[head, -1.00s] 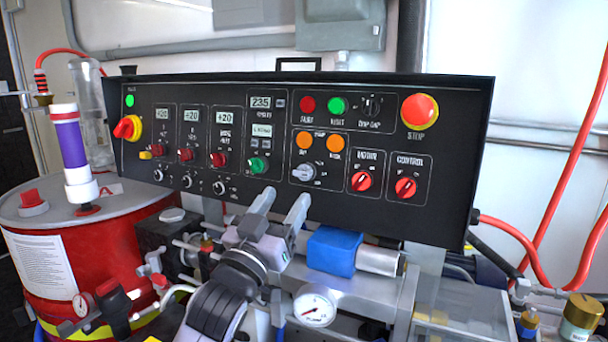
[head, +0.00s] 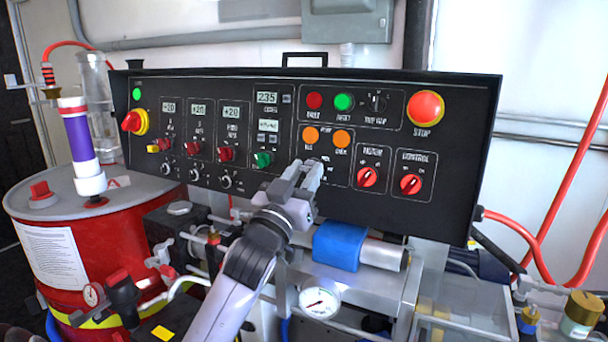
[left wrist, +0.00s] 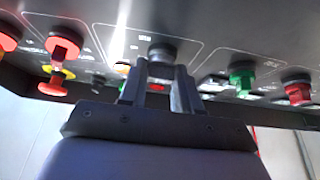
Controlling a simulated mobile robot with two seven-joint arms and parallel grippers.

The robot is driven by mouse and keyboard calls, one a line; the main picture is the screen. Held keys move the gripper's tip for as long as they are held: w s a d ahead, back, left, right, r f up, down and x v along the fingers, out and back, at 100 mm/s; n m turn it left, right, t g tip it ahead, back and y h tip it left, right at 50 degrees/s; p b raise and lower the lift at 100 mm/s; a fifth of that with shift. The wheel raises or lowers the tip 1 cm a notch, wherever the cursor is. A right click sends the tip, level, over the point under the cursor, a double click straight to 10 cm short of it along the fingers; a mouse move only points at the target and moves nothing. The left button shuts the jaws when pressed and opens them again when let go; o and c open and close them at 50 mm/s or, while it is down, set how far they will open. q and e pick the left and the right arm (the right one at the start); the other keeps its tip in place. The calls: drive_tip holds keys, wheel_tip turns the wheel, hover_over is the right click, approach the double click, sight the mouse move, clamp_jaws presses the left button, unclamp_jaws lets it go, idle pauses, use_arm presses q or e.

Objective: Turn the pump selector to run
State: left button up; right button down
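The pump selector is a grey knob below the orange pump buttons (head: 326,138) on the black control panel. In the head view my left gripper (head: 309,170) is in front of it and hides most of it. In the left wrist view the dark knob (left wrist: 161,53) shows just beyond and between the fingertips of my left gripper (left wrist: 160,72). The two fingers are apart, one on each side of the knob; contact cannot be made out in the blurred view. Which way the knob points is hidden. My right gripper is not in view.
The red heater knob (head: 368,177) and control knob (head: 411,184) are right of the selector, and a green knob (head: 263,160) is to its left. The red stop button (head: 425,108) is at upper right. A blue cylinder (head: 338,246) and a gauge (head: 320,301) are below.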

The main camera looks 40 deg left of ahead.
use_arm(q)
drive_tip(key=c, duration=0.3)
drive_tip(key=m+h+p, duration=0.1)
drive_tip(key=m+h, duration=0.1)
drive_tip(key=m, duration=0.1)
drive_tip(key=m+h+p, duration=0.2)
drive_tip(key=m, duration=0.1)
drive_tip(key=m+h+p, duration=0.2)
drive_tip(key=m, duration=0.1)
drive_tip(key=shift+a+r, duration=0.2)
drive_tip(key=shift+r, duration=0.05)
drive_tip(key=shift+a+m+g+h+p, duration=0.1)
drive_tip(key=shift+m+g+h+p, duration=0.4)
drive_tip(key=shift+m+h+p, duration=1.55)
drive_tip(key=shift+f+m+y+b, duration=0.1)
drive_tip(key=shift+m+y+b, duration=0.25)
drive_tip(key=shift+m+y, duration=0.1)
drive_tip(key=o, duration=1)
drive_tip(key=shift+o, duration=0.2)
